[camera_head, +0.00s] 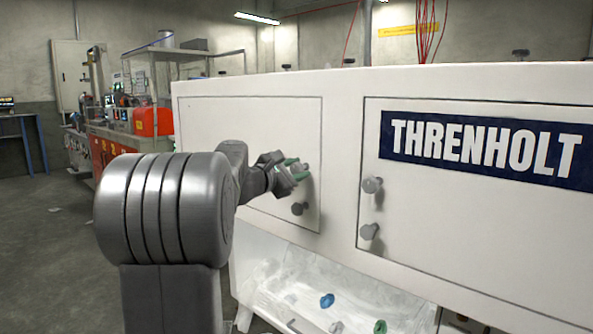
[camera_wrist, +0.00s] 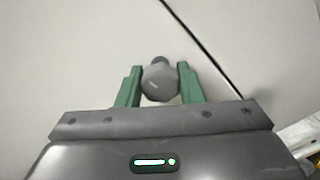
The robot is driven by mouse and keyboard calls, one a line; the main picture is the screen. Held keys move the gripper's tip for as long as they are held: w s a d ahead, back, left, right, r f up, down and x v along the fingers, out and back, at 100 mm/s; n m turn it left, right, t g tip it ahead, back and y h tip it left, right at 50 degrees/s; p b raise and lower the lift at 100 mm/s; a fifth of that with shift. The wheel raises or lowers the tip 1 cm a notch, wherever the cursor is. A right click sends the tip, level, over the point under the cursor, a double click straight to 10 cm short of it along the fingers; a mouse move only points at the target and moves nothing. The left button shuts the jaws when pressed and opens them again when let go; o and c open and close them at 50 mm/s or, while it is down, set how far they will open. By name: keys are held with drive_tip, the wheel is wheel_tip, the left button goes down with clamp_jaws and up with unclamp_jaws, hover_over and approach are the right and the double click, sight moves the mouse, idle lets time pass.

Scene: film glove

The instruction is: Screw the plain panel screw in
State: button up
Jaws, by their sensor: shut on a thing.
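The plain panel screw (camera_wrist: 160,82) is grey with a rounded, faceted head. In the wrist view it sits between the two green fingers of my gripper (camera_wrist: 159,88), which is shut on it. A narrower grey part shows beyond the head, towards the white panel. In the head view my gripper (camera_head: 297,172) is at the right part of the left white panel (camera_head: 225,125), above a second, darker screw (camera_head: 299,208). The held screw is partly hidden there by the fingers. I cannot tell how deep it sits in the panel.
The right panel bears a THRENHOLT sign (camera_head: 485,148) and two grey knobs, upper (camera_head: 372,185) and lower (camera_head: 369,231). Below, a clear tray (camera_head: 270,285) holds a blue knob (camera_head: 327,300) and a green knob (camera_head: 380,327). A cluttered red bench (camera_head: 112,148) stands far left.

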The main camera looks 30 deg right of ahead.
drive_tip(key=shift+f, duration=0.1)
drive_tip(key=o, duration=1)
drive_tip(key=shift+c, duration=0.2)
drive_tip(key=shift+a, duration=0.1)
drive_tip(key=p+v, duration=0.2)
drive_tip(key=v, duration=1.1)
drive_tip(key=shift+a, duration=0.3)
drive_tip(key=b+x, duration=0.2)
drive_tip(key=x, duration=1.2)
drive_tip(key=shift+s, duration=0.15)
